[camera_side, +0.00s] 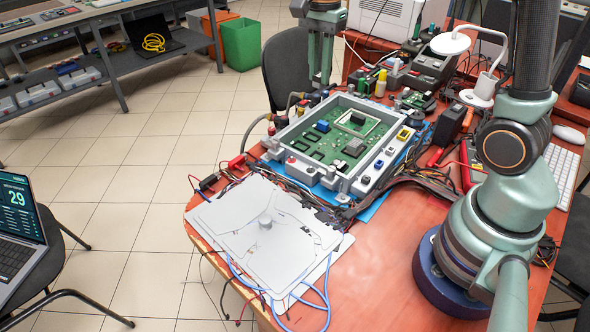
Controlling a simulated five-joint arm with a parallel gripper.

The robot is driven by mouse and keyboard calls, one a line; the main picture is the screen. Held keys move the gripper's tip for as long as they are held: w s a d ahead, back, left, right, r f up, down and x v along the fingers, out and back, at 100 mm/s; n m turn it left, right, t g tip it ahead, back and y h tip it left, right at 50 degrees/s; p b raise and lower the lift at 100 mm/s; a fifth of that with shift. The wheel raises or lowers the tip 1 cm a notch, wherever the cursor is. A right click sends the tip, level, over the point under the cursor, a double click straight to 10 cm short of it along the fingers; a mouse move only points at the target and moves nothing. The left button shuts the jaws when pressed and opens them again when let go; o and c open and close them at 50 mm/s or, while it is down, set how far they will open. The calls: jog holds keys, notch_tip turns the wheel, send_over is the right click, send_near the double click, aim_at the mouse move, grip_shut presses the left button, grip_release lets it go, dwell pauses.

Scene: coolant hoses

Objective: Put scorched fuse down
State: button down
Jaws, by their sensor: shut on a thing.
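My gripper (320,82) hangs down at the top centre, at the far left corner of the grey housing with the green circuit board (345,140). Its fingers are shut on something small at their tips. I take it for the scorched fuse, but it is too small and too covered by the fingers to make out its shape or any scorching. I cannot tell whether it touches the housing or the parts beside it.
Hoses and connectors (281,121) crowd the housing's left side. A grey cover plate (240,215) with a knob lies at the front left. A cluttered bench with a white lamp (451,43) is behind. Bare red tabletop (375,280) is free at the front.

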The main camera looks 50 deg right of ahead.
jog(key=s+a+n, duration=0.2)
jog(key=a, duration=0.7)
jog(key=n, duration=1)
send_over(306, 320)
jog(key=f, duration=0.2)
notch_tip(306, 320, down, 19)
jog(key=shift+f, duration=0.15)
jog(key=shift+f, duration=0.1)
jog(key=c, duration=1.2)
grip_release()
jog(key=shift+f, duration=0.1)
jog(key=o, duration=0.4)
